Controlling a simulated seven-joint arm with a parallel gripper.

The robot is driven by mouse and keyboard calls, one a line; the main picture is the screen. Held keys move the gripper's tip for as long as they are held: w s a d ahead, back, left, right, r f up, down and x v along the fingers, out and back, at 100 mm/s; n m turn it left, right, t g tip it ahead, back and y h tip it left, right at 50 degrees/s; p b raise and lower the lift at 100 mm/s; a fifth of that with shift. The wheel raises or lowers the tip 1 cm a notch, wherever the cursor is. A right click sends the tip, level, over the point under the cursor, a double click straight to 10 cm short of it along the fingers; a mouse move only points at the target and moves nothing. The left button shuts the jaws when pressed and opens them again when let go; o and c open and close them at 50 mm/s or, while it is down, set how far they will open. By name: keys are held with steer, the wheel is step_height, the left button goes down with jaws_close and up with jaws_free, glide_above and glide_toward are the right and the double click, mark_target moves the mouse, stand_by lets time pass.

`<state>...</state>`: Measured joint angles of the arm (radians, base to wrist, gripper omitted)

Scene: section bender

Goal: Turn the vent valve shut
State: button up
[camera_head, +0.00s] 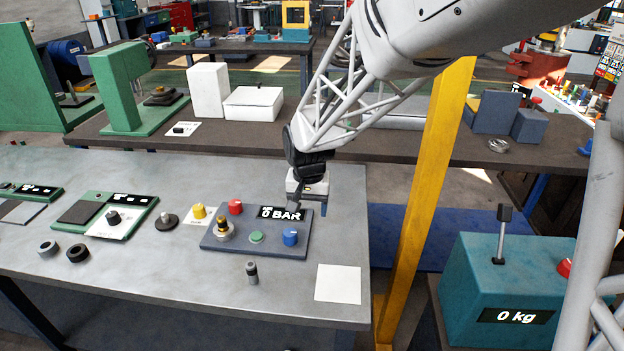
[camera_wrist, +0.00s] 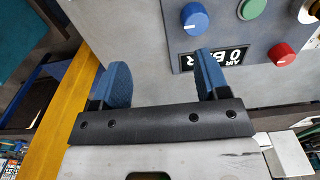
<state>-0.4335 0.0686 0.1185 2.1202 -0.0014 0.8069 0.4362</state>
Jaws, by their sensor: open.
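A blue-grey air panel (camera_head: 262,249) lies on the grey table, with a display (camera_head: 280,213) reading 0 BAR. It carries a blue knob (camera_head: 290,237), a red knob (camera_head: 235,207), a green button (camera_head: 256,237) and a brass fitting (camera_head: 223,232). No label shows which is the vent valve. In the wrist view the blue knob (camera_wrist: 194,18) has a white mark; the red knob (camera_wrist: 283,54) is right of it. My gripper (camera_head: 310,205) is open and empty, above the table by the panel's back right edge. Its blue fingers (camera_wrist: 163,78) touch no knob.
A yellow post (camera_head: 425,190) stands close to the table's right edge. A white square (camera_head: 338,283) and a small dark cylinder (camera_head: 252,272) lie in front of the panel. A yellow knob (camera_head: 198,211) and a green-framed device (camera_head: 122,216) stand left. A teal box (camera_head: 500,283) reads 0 kg.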

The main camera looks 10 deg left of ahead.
glide_above(290, 232)
step_height(290, 232, down, 4)
steer(key=shift+r, duration=0.1)
steer(key=shift+f, duration=0.2)
steer(key=shift+f, duration=3.75)
steer(key=c, duration=0.9)
